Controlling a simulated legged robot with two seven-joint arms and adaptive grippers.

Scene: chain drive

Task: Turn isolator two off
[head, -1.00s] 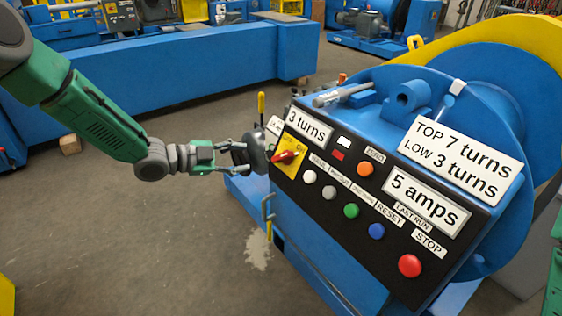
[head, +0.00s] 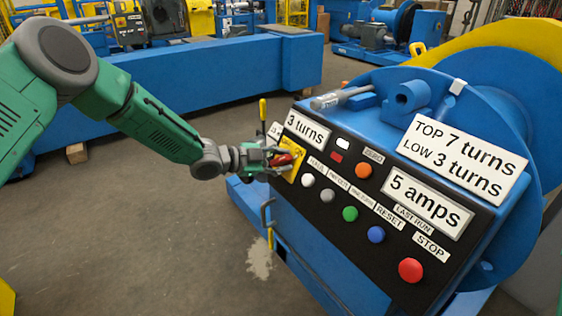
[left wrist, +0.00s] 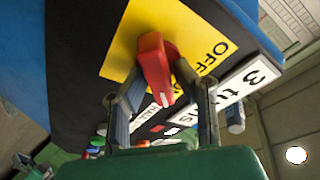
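A red rotary handle (head: 284,158) sits on a yellow plate (head: 293,148) at the left end of the black control panel. The left wrist view shows the red handle (left wrist: 154,62) and the word OFF on the yellow plate (left wrist: 195,28). No isolator number is readable. My left gripper (head: 275,157) is at the handle, one finger on each side of it. In the left wrist view its fingertips (left wrist: 157,72) lie close along both sides of the handle; whether they press on it I cannot tell.
The black panel (head: 330,225) slopes right with several buttons, including a red STOP button (head: 411,270) and a green button (head: 350,214). A "3 turns" label (head: 307,129) is just above the yellow plate. Clear floor (head: 150,260) lies left of the machine.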

